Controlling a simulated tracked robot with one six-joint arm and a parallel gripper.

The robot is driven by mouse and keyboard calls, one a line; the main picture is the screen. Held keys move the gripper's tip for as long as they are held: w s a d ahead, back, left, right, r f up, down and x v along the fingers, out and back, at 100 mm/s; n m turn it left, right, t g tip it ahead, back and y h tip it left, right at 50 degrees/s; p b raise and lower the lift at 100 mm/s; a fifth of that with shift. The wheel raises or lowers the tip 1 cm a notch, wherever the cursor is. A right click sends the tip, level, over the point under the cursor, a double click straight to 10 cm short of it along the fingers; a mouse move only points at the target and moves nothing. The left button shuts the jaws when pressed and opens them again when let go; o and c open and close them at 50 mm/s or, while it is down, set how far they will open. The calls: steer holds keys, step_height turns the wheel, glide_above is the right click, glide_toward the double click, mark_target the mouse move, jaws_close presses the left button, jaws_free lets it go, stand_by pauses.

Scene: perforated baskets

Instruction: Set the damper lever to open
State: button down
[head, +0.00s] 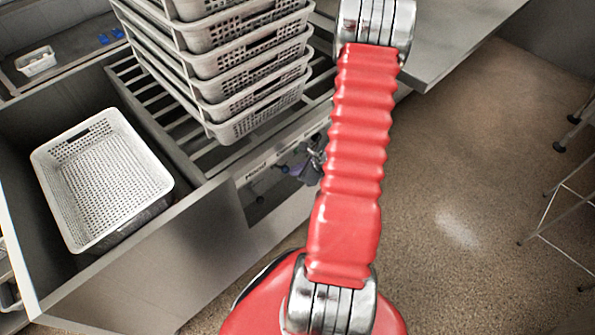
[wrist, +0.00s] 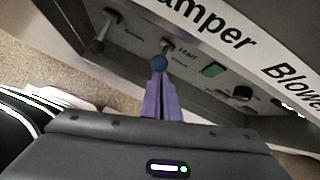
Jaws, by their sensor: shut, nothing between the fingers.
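A recessed control panel (wrist: 130,25) fills the upper wrist view under a white strip reading "...amper" and "Blower". A lever with a blue ball knob (wrist: 159,63) stands on it, beside a small label too blurred to read surely. A second lever with a dark knob (wrist: 97,46) is to its left. I cannot tell for sure which is the damper lever. My gripper (wrist: 158,80) has purple fingers, shut and empty, with tips right at the blue knob; whether they touch is unclear. In the head view my gripper (head: 305,172) is partly hidden behind my red arm.
A green button (wrist: 213,69) and a black knob (wrist: 243,92) sit right of the levers. In the head view, stacked perforated baskets (head: 245,85) stand on a slatted rack above the panel. Another basket (head: 100,180) sits in a bin at left. Floor (head: 470,160) at right is open; stools stand at its edge.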

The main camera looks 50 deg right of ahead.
steer(key=shift+w+r, duration=0.3)
steer(key=shift+r, duration=0.4)
steer(key=shift+s+f, duration=0.1)
steer(key=shift+s, duration=0.15)
steer(key=s+d+f+v, duration=0.1)
steer(key=v, duration=1)
steer(key=shift+s, duration=0.25)
steer(key=shift+d+r, duration=0.1)
stand_by(0.4)
